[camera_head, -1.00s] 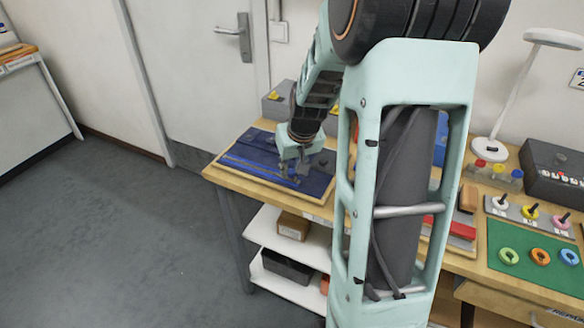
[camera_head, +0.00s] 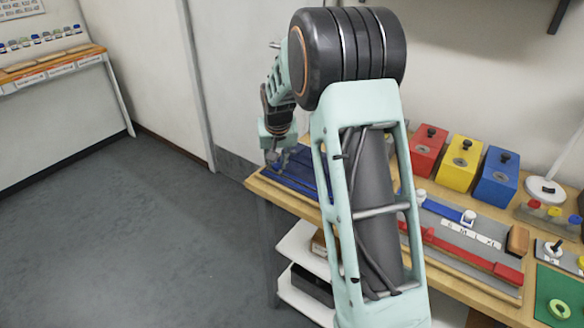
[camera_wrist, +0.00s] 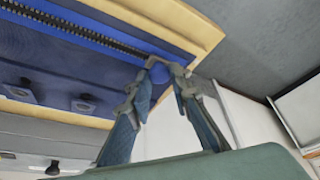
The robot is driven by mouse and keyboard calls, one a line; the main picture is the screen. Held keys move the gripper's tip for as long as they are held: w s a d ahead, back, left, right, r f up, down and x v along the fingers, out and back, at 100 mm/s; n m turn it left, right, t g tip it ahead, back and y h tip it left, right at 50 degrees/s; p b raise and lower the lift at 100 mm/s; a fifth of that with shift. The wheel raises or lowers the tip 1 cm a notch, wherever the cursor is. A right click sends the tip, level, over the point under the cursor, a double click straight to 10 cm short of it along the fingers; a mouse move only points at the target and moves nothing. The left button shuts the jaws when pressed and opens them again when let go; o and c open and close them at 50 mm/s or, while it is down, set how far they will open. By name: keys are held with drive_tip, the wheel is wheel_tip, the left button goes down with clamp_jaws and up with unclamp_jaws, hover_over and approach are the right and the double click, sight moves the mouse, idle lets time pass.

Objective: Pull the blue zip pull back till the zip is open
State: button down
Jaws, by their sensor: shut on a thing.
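The blue zip pull (camera_wrist: 162,74) shows in the wrist view between my fingertips, near the edge of the blue cloth panel (camera_wrist: 50,62). My gripper (camera_wrist: 168,68) is shut on it. A dark toothed zip line (camera_wrist: 75,32) runs from the upper left of the wrist view to the pull. Whether its two sides are parted all along is hard to tell. In the head view my gripper (camera_head: 272,158) is low at the left end of the blue panel (camera_head: 305,168); my arm hides part of the panel, and the pull cannot be made out there.
The bench's wooden edge (camera_wrist: 205,35) lies just past the pull, with open floor (camera_head: 150,220) beyond. Red (camera_head: 428,150), yellow (camera_head: 461,163) and blue (camera_head: 497,178) boxes stand right of my arm. A slider board (camera_head: 465,240) lies before them.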

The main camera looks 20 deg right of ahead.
drive_tip(key=shift+w+a+r, duration=0.1)
drive_tip(key=shift+w+a, duration=0.4)
drive_tip(key=c, duration=1.7)
unclamp_jaws()
drive_tip(key=shift+c, duration=0.2)
drive_tip(key=v, duration=1.2)
drive_tip(key=shift+w+d, duration=0.1)
drive_tip(key=shift+d, duration=0.05)
